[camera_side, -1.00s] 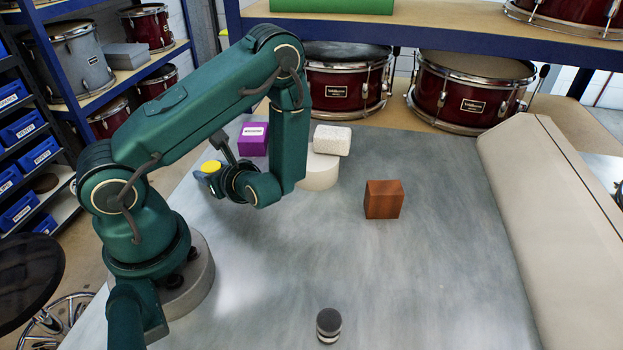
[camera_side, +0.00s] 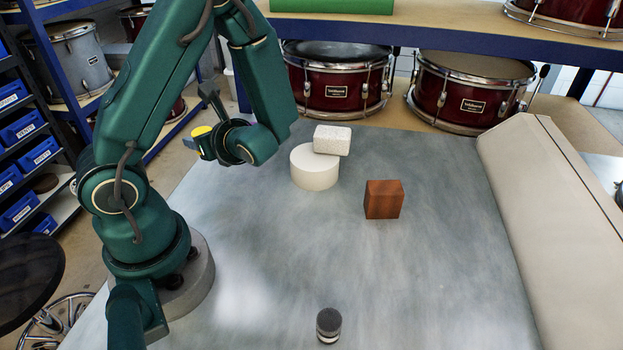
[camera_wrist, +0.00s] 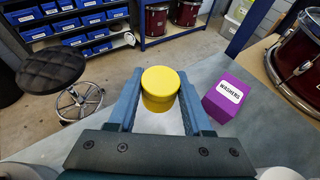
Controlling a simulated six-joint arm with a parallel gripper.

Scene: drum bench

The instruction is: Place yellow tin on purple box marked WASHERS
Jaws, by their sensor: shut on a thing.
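My gripper (camera_side: 203,143) is shut on the yellow tin (camera_side: 201,131) and holds it up above the bench. In the wrist view, the tin (camera_wrist: 160,82) sits between the two blue fingers of my gripper (camera_wrist: 160,98). The purple box (camera_wrist: 228,97) with a white WASHERS label stands on the bench to the right of the tin, apart from it. Its visible top is bare. In the side view, my arm hides the purple box.
A white cylinder (camera_side: 314,170) and a speckled white block (camera_side: 332,140) are right of my gripper. A brown block (camera_side: 384,199) and a dark grey round piece (camera_side: 328,322) stand further forward.

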